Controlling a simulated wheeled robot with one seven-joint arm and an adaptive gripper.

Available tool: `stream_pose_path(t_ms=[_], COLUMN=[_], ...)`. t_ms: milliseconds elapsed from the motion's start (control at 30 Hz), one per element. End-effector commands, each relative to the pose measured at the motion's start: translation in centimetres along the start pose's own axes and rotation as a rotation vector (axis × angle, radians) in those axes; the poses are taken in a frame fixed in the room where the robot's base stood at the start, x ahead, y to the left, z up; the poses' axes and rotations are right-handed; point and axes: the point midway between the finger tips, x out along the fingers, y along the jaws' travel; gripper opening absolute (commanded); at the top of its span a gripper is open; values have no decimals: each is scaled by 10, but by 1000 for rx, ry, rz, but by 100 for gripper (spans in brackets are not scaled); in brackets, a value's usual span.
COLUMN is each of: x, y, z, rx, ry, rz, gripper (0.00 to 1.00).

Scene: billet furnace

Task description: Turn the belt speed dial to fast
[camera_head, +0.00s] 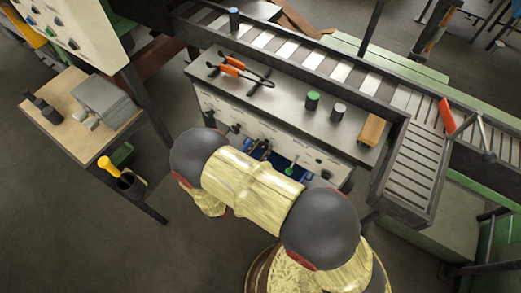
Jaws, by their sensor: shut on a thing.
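The control cabinet (225,107) has a pale front face with a row of small dark knobs and a green-tipped lever (290,168). My gripper (260,150) shows only in part, as a dark and blue shape at this front face, just beyond my yellowish arm. It is shut on a control there, which I take to be the belt speed dial. The dial itself, its pointer and its markings are hidden by the gripper and arm, so its setting cannot be read.
Orange-handled tongs (243,72), a green-topped cylinder (312,101), a grey cylinder (338,112) and a tan block (372,130) lie on the cabinet top. A roller conveyor (340,72) runs behind. A small wooden table (62,85) stands left. The floor at lower left is clear.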

Motion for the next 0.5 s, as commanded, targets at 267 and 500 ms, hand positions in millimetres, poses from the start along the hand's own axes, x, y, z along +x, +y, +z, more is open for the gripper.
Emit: stream_pose_path(t_ms=[267, 500], x=[0, 0], y=[0, 0], z=[-2, -1], rx=[121, 161], ry=[3, 3], rz=[0, 0], gripper=[5, 5])
